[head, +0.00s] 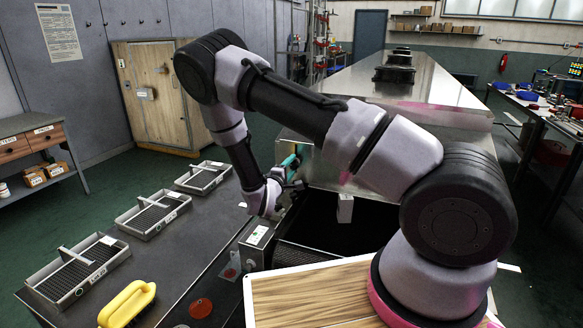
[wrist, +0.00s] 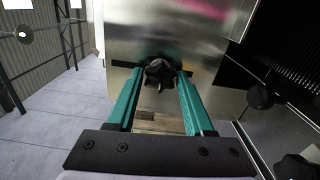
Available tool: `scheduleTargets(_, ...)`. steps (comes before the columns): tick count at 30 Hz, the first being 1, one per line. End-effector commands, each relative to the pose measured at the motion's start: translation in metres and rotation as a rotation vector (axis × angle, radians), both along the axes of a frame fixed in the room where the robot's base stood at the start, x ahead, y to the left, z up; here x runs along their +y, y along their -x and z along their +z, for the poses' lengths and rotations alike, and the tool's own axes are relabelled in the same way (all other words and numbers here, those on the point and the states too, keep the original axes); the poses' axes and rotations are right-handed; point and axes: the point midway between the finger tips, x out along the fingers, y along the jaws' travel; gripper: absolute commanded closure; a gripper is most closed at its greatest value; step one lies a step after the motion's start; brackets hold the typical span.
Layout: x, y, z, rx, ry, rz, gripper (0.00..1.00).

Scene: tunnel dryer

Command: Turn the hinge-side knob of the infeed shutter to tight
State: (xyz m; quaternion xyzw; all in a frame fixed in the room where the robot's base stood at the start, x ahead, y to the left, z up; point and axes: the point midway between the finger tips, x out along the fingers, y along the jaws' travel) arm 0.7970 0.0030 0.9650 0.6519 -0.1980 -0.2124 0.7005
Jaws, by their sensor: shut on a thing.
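A dark lobed knob (wrist: 160,73) sits on a brushed-metal face (wrist: 150,30) in the wrist view. My gripper (wrist: 158,80) has its teal fingers on either side of this knob and is shut on it. In the head view my gripper (head: 292,166) is at the near end of the long steel dryer housing (head: 440,105), beside the dark infeed opening (head: 325,203). The knob is hidden there by my gripper and arm. Two more dark round knobs show at the right of the wrist view, one higher (wrist: 260,97) and one at the lower edge (wrist: 295,167). I cannot read any tightness mark.
Several metal trays (head: 153,214) lie on the dark bench (head: 185,250) at left, with a yellow handled tool (head: 127,303) in front. A small labelled box (head: 257,238) stands near the opening. A wooden cabinet (head: 160,95) is behind. My arm crosses over the opening.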

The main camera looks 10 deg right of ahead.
Motion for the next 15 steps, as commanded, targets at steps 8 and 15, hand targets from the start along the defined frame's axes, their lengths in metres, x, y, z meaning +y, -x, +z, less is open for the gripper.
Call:
scheduleTargets(8,0.0004,0.0006,-0.0011,-0.039,-0.063,0.001,1.00)
scheduleTargets(15,0.0005,0.0006,-0.0011,-0.046,-0.074,0.001,1.00)
